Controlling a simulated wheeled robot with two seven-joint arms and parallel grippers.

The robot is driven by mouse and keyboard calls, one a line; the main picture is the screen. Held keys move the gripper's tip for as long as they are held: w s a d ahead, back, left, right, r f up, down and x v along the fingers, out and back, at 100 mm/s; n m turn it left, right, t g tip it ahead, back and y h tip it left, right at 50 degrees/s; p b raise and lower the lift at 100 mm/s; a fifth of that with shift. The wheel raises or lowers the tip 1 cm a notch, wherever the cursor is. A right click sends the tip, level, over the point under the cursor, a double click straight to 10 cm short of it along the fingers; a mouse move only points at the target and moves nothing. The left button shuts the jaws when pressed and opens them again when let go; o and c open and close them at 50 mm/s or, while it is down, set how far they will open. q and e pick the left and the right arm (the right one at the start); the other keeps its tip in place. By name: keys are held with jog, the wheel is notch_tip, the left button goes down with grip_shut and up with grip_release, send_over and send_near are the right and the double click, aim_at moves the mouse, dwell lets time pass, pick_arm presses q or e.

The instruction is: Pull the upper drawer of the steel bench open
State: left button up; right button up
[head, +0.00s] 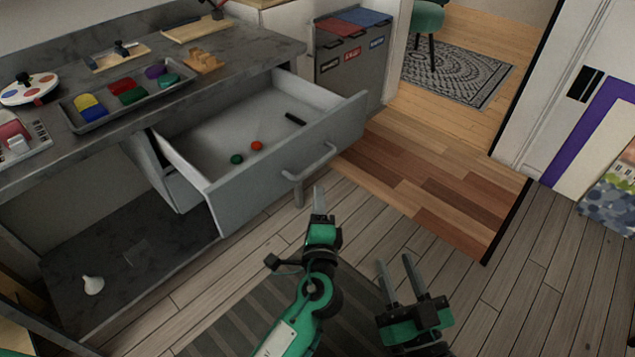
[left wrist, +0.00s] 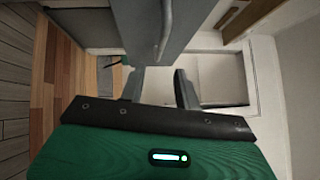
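The upper drawer (head: 225,199) of the steel bench (head: 215,80) stands pulled well out, its inside showing. Its bar handle (head: 312,164) is on the front panel; in the left wrist view the handle (left wrist: 165,32) lies beyond the fingertips, roughly in line with the gap between them. My left gripper (head: 318,200) is just in front of the handle, near its lower end in the head view. Its fingers are apart and empty in the left wrist view (left wrist: 160,84). Whether a finger touches the handle is unclear. My right gripper (head: 398,274) is open and empty, lower right.
The drawer holds an orange ball (head: 256,146), a green ball (head: 237,159) and a dark bar (head: 295,118). A tray (head: 98,124) of coloured pieces stands on the bench top. A white bulb-shaped object (head: 93,285) lies on the low shelf. Floor right of the drawer is clear.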

pick_arm(q)
jog(key=shift+s+d+f, duration=0.15)
jog(key=shift+s, duration=1.1)
